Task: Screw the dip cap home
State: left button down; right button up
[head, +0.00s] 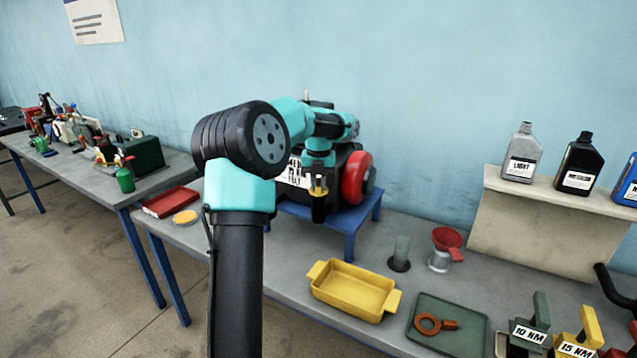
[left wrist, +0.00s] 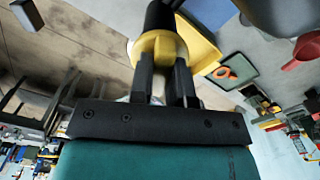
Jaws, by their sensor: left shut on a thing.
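The dip cap (head: 318,191), yellow, is between the fingers of my left gripper (head: 318,178), which points down and is shut on it. In the left wrist view the yellow cap (left wrist: 158,48) shows at the fingertips, with a black cylinder (left wrist: 160,15) in line beyond it. In the head view that black cylinder (head: 319,210) is directly below the cap, in front of the engine. I cannot tell how tightly the two fit. The engine (head: 345,160), black with a red wheel (head: 356,178), stands on a blue stand (head: 349,245), partly hidden by my left arm. My right gripper is not in view.
A yellow tray (head: 352,288), a clear cylinder on a black base (head: 400,263), a red funnel (head: 447,240) and a green tray (head: 420,335) with an orange ring tool are on the bench. Oil bottles (head: 521,155) stand on a shelf. A red tray (head: 172,201) is left.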

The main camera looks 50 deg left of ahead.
pick_arm(q)
jog(key=shift+m, duration=0.8)
jog(key=c, duration=1)
grip_release()
jog(key=shift+r, duration=3.05)
